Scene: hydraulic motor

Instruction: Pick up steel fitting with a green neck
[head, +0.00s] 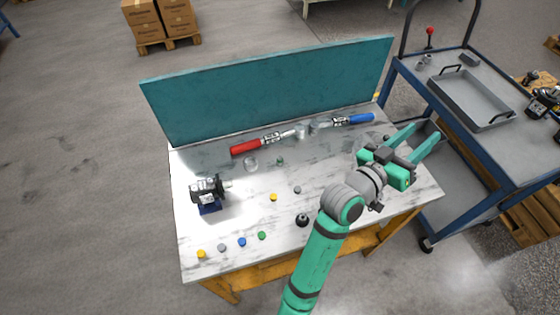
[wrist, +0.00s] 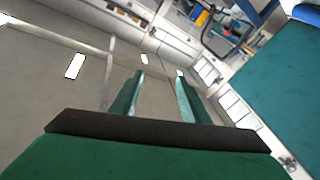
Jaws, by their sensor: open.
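A small grey fitting with a greenish tint (head: 280,160) stands on the white marbled tabletop (head: 330,170), below the red-handled tool in the head view. It looks like the steel fitting with a green neck, but it is too small to be sure. A green round piece (head: 262,236) sits near the front edge, in a row of small coloured pieces. My gripper (head: 427,130) is open and empty, raised over the right end of the table, well to the right of the fitting. In the wrist view, my gripper (wrist: 160,78) has nothing between its fingers, and the fitting is out of view.
A teal panel (head: 270,88) stands along the table's back. A red-handled tool (head: 262,143), a blue-handled tool (head: 350,121), a dark motor (head: 207,190) and a black round part (head: 302,220) lie on the table. A blue cart (head: 500,140) stands at right.

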